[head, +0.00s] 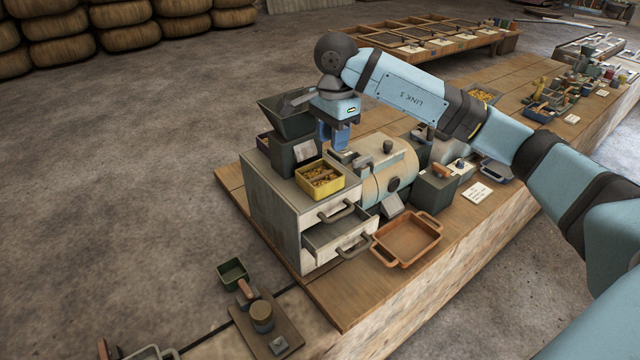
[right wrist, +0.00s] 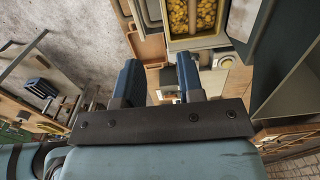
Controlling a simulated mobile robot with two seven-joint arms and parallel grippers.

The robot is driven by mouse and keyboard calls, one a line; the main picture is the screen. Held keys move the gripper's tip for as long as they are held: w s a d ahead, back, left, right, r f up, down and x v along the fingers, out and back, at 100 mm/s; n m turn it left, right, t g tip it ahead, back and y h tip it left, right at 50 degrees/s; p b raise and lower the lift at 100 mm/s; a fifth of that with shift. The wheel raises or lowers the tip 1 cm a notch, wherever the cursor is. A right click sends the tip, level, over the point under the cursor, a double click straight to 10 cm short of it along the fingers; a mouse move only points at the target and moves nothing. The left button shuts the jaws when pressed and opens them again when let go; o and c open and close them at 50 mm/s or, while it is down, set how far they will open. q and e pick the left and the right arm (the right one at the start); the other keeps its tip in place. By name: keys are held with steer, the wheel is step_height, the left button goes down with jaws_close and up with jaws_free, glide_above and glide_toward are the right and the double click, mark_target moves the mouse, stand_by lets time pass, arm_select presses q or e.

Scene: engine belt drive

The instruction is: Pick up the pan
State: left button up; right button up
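The pan (head: 407,238), a shallow orange-brown rectangular tray with a handle at each end, lies on the wooden bench in front of the machine, right of the open drawer. In the right wrist view a tan tray-like piece (right wrist: 150,46) shows beyond the fingers and looks like part of the pan. My right gripper (head: 337,138) points down above the grey drawer cabinet, up and left of the pan and apart from it. In the right wrist view its two blue fingers (right wrist: 160,72) are spread with nothing between them. My left gripper is not in view.
The drawer cabinet (head: 285,215) has its lower drawer (head: 335,238) pulled out beside the pan. A yellow bin (head: 320,180) and a dark hopper (head: 285,118) stand on it. A cream cylindrical machine (head: 390,168) is behind the pan. Bare bench lies in front.

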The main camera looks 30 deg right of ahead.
mark_target(331, 183)
step_height(331, 183, down, 8)
steer(key=shift+d+f+p, duration=0.1)
steer(key=shift+p, duration=0.35)
steer(key=f, duration=0.3)
steer(key=w+f+p, duration=0.1)
steer(key=f, duration=0.1)
steer(key=shift+d+f, duration=0.15)
jaws_close()
